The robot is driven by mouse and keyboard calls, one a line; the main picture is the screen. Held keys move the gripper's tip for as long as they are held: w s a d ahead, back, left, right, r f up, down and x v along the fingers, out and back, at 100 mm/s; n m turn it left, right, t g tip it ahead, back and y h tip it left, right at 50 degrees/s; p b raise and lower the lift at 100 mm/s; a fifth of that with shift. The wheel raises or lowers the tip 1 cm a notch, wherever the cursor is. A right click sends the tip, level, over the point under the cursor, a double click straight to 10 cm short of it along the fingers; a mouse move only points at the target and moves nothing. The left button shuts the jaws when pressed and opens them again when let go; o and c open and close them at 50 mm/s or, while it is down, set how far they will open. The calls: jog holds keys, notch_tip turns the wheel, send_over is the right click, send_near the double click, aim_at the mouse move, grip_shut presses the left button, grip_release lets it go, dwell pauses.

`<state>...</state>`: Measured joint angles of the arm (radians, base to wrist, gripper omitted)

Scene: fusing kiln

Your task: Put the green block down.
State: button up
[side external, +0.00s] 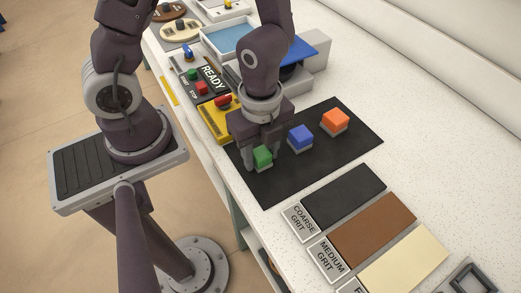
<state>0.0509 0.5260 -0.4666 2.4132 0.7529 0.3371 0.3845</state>
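The green block (263,156) is at the left front part of the dark mat (310,166). My gripper (263,152) points down with its fingers on either side of the green block, and it looks shut on it. The fingers hide part of the block. The block is low, at or just above the mat; I cannot tell from this view whether its underside touches.
A blue block (300,137) and an orange block (334,120) stand to the right on grey bases. A yellow box with a red knob (222,101) is close on the left. Grit pads (345,194) lie in front. The mat's right front is clear.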

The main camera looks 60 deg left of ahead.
aim_at(260, 151)
jog(key=shift+o, duration=0.6)
notch_tip(260, 151, up, 12)
jog(key=s+a+r+n+t, duration=0.5)
jog(key=r+n, duration=0.5)
jog(key=n, duration=0.8)
jog(key=a, duration=0.2)
jog(key=shift+s+a+t, duration=0.2)
jog(key=shift+a+t, duration=0.1)
jog(key=shift+a, duration=0.05)
